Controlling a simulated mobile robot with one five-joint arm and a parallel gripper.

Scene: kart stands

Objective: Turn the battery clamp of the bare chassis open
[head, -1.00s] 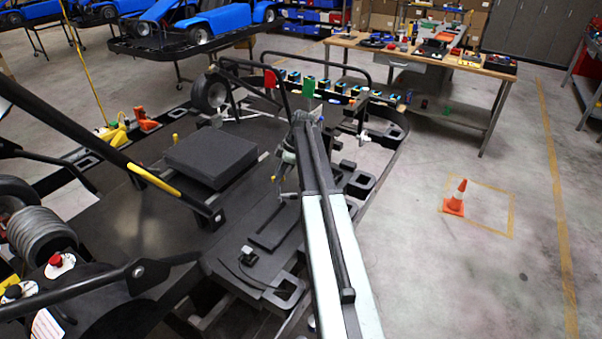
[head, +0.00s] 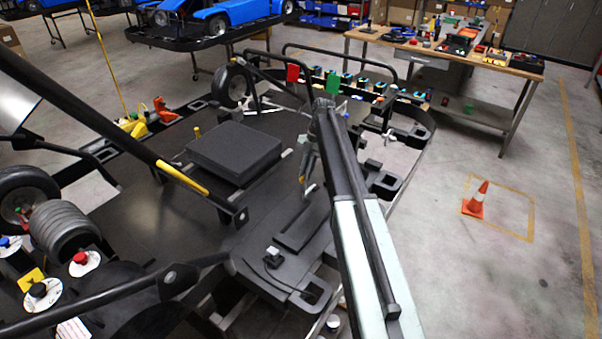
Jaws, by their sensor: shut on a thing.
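The bare chassis (head: 130,235) is a wide black frame with a flat floor in the head view. My gripper (head: 305,186) points down beside the dark end of my arm, over the right part of the chassis. It appears shut on a small silvery lever (head: 311,189), which looks like the battery clamp. The jaws are small here and partly covered by my arm, so the exact grip and the lever's angle are unclear. A dark plate with a slot (head: 300,232) lies just below the gripper, and a small latch-like piece (head: 272,256) sits on its near left part.
A black square block (head: 235,150) lies left of my gripper. A dark bar with a yellow band (head: 195,183) crosses the left side. Red (head: 293,73) and green (head: 333,82) tags stand behind. An orange cone (head: 475,200) stands on open floor at right, before a workbench (head: 400,48).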

